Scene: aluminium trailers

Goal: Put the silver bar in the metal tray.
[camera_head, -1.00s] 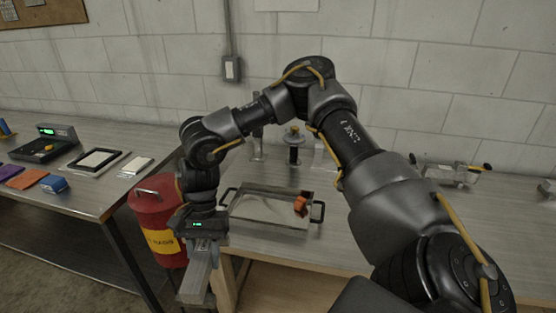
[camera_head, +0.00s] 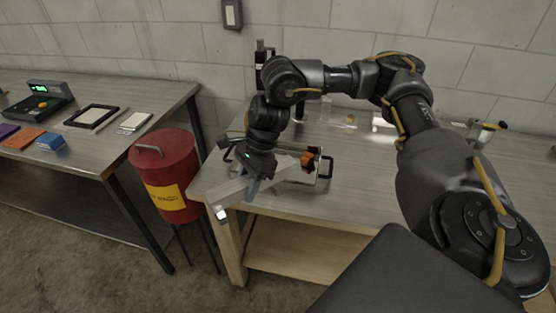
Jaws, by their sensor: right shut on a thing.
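The silver bar (camera_head: 232,194) is a long grey block held slantwise by my right gripper (camera_head: 257,176). Its near left end sticks out past the front left corner of the workbench. The metal tray (camera_head: 303,178), with black handles, sits on the bench behind and to the right of the gripper. The gripper and bar cover much of the tray, and I cannot tell how far the bar overlaps it. An orange object (camera_head: 308,160) shows at the tray's right side. My left gripper is not in view.
A red bin (camera_head: 165,165) with a yellow label stands between the two benches. The left bench holds a scale (camera_head: 38,100), a black frame (camera_head: 92,116) and coloured blocks. The right bench (camera_head: 370,200) has clear room right of the tray.

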